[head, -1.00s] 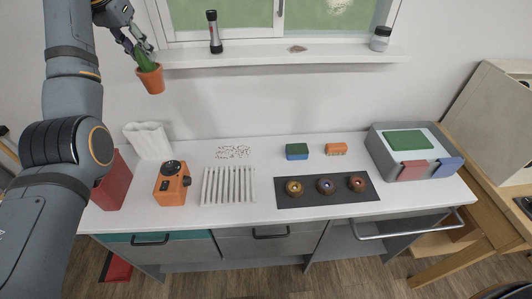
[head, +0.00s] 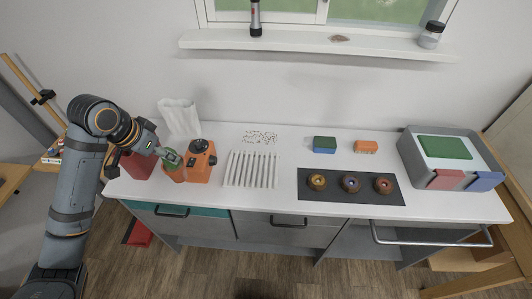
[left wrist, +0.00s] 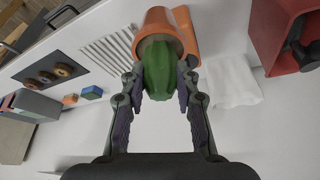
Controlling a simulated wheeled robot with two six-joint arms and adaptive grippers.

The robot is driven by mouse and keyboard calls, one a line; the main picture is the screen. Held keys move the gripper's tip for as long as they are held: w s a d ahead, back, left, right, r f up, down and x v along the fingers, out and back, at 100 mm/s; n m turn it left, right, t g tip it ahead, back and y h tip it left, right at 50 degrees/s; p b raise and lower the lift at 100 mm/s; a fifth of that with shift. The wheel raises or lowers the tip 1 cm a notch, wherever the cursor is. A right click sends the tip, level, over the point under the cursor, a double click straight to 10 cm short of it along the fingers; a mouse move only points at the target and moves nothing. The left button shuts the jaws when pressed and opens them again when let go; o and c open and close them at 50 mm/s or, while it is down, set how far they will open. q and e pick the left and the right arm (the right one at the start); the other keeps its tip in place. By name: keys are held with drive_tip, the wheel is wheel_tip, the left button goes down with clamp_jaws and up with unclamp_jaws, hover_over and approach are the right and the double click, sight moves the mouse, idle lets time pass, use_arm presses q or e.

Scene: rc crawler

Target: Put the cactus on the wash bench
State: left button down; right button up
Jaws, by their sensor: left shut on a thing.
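The cactus (head: 172,158) is green and sits in an orange terracotta pot (head: 176,174). My left gripper (head: 167,154) is shut on the green cactus. In the left wrist view the two fingers (left wrist: 159,88) press on either side of the cactus (left wrist: 158,72), with the pot (left wrist: 160,36) beyond them. The pot is over the left part of the white-topped wash bench (head: 293,146), just left of an orange device (head: 199,172). I cannot tell whether the pot touches the bench top. My right gripper is not in view.
A red box (head: 136,165) stands left of the pot, and a white wavy holder (head: 180,117) behind. A white ribbed rack (head: 250,169), a dark mat (head: 340,196) with round parts, sponges and a grey bin (head: 411,165) lie rightward. Bare bench top shows between them.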

use_arm(q)
drive_tip(key=shift+w+a, duration=0.15)
drive_tip(key=shift+w, duration=0.05)
drive_tip(key=w+a+f+p, duration=0.6)
drive_tip(key=w+a+f, duration=0.2)
drive_tip(key=f, duration=0.5)
drive_tip(key=shift+w+a, duration=0.35)
drive_tip(key=shift+a, duration=0.75)
drive_tip(key=c, duration=1)
unclamp_jaws()
drive_tip(key=shift+f, duration=0.1)
